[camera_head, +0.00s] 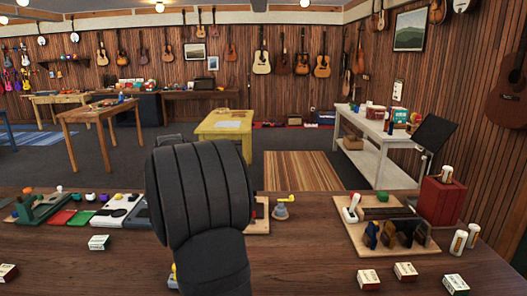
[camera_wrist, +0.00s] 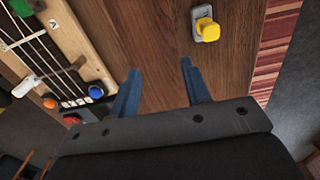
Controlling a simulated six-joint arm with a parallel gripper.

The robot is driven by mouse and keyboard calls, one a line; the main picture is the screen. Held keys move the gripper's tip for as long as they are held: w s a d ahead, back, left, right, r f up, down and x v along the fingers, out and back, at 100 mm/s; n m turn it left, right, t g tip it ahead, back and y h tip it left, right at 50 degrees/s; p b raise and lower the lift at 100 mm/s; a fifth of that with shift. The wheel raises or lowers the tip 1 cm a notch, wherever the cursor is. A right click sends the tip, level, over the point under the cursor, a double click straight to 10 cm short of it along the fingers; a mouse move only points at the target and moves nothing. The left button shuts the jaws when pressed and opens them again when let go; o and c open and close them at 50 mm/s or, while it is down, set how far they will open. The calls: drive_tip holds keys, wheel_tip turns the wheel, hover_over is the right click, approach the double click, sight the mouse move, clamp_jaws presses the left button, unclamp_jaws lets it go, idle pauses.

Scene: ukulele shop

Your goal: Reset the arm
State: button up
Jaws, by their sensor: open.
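My gripper (camera_wrist: 160,66) shows in the wrist view with its two blue fingers apart and nothing between them. It is over a brown wooden table top (camera_wrist: 165,35). My dark arm fills the middle of the head view and hides part of the table there; the fingers cannot be made out in that view. A yellow knob on a grey metal plate (camera_wrist: 207,28) lies beyond the right finger in the wrist view. A light wooden piece with strings (camera_wrist: 75,35) and coloured buttons lies left of the fingers.
On the table, a wooden board with a rack (camera_head: 390,238) and a red box (camera_head: 440,200) stand at right. Small boxes (camera_head: 406,271) lie near the front. Coloured trays (camera_head: 62,217) lie at left. A striped rug (camera_head: 300,170) covers the floor behind.

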drive_tip(key=w+a+f, duration=0.1)
drive_tip(key=a+f, duration=0.2)
drive_tip(key=a, duration=0.4)
drive_tip(key=w+a+f, duration=0.1)
drive_tip(key=a+f, duration=0.2)
drive_tip(key=a, duration=0.4)
drive_tip(key=shift+w+a, duration=0.35)
drive_tip(key=shift+r, duration=0.1)
drive_tip(key=s+d+r, duration=0.2)
drive_tip(key=d+r, duration=0.1)
drive_tip(key=d, duration=0.6)
drive_tip(key=s+d+r, duration=0.2)
drive_tip(key=d+r, duration=0.1)
drive_tip(key=d, duration=0.6)
drive_tip(key=shift+s+r, duration=0.2)
drive_tip(key=shift+s, duration=0.1)
